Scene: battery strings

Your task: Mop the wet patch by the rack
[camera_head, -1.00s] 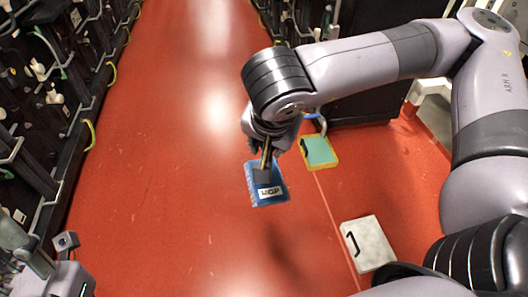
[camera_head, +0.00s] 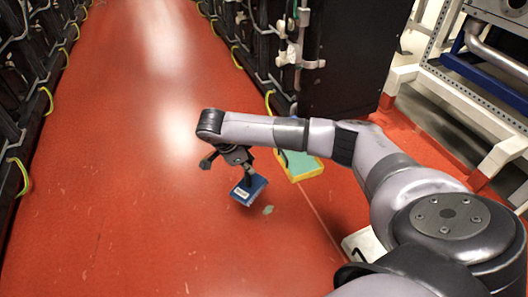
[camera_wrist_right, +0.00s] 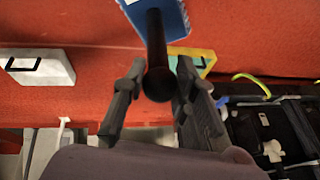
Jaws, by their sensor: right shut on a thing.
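My right gripper (camera_head: 243,165) is shut on the dark handle of the blue mop (camera_head: 249,189), which hangs tilted over the red floor. Whether the mop touches the floor is unclear. In the right wrist view my right gripper (camera_wrist_right: 155,85) has its fingers either side of the round handle end, with the blue mop head (camera_wrist_right: 178,14) beyond. A small grey-green patch (camera_head: 268,210), probably the wet patch, lies on the floor just right of and nearer than the mop. The black battery rack (camera_head: 345,60) stands behind. My left gripper is out of view.
A yellow tray (camera_head: 309,175) with a pale green inside stands on the floor behind the patch, partly behind my right arm. Racks with cables line the left side (camera_head: 30,75). The aisle between is clear.

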